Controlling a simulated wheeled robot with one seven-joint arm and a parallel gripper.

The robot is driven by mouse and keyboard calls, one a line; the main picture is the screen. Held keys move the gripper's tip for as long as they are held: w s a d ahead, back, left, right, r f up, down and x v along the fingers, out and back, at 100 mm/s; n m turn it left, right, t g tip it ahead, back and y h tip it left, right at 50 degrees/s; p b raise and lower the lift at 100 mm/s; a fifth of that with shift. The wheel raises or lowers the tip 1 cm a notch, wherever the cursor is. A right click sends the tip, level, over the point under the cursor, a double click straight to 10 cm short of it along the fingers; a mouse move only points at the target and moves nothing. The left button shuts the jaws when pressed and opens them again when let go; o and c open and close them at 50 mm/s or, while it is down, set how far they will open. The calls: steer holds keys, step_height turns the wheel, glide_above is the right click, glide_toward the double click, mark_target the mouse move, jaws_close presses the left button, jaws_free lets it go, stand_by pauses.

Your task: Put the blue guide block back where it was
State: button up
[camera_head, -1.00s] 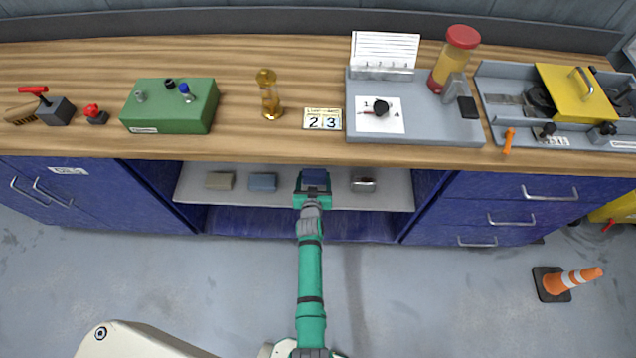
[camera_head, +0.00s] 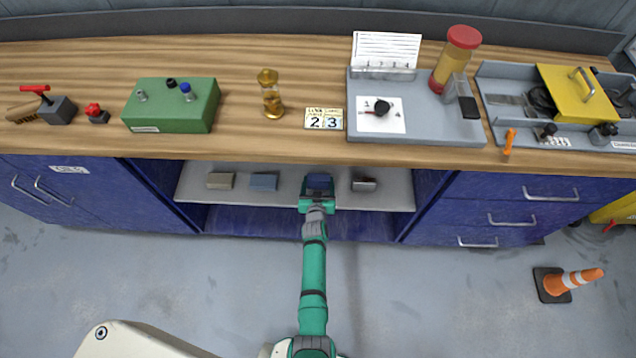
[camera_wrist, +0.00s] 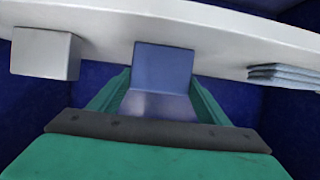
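The blue guide block (camera_head: 319,182) is between the fingers of my teal gripper (camera_head: 318,190), over the light grey shelf (camera_head: 290,199) under the worktop. In the wrist view the blue block (camera_wrist: 164,72) fills the space between the two green fingers (camera_wrist: 160,100), which lie close along both its sides. My gripper looks shut on it. The block overlaps the shelf's front edge in that view. Whether its underside touches the shelf is hidden.
On the same shelf, a tan block (camera_head: 220,181) and a grey-blue block (camera_head: 264,182) sit left of my gripper. A grey piece (camera_head: 364,184) sits close on its right. The worktop (camera_head: 240,150) overhangs behind, and blue drawers (camera_head: 520,205) stand at right.

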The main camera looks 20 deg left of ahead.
steer(key=o, duration=0.4)
steer(key=shift+o, duration=0.2)
steer(key=shift+r, duration=0.15)
steer(key=s+d+r+h, duration=0.1)
steer(key=s+d+r, duration=0.35)
steer(key=s, duration=0.55)
steer(key=s+d+r+m+t, duration=0.1)
steer(key=s+d+r, duration=0.35)
steer(key=s, duration=0.55)
steer(key=s+d+r+h, duration=0.1)
steer(key=s+d+r, duration=0.3)
steer(key=s, duration=0.6)
steer(key=s+d+r+m+h, duration=0.1)
steer(key=s+d+r, duration=0.2)
steer(key=s+r, duration=0.4)
steer(key=s+d+r+m+t, duration=0.1)
steer(key=s+d+r, duration=0.2)
steer(key=s+r, duration=0.4)
step_height(320, 180, up, 4)
steer(key=shift+r+h, duration=0.25)
steer(key=shift+h, duration=0.15)
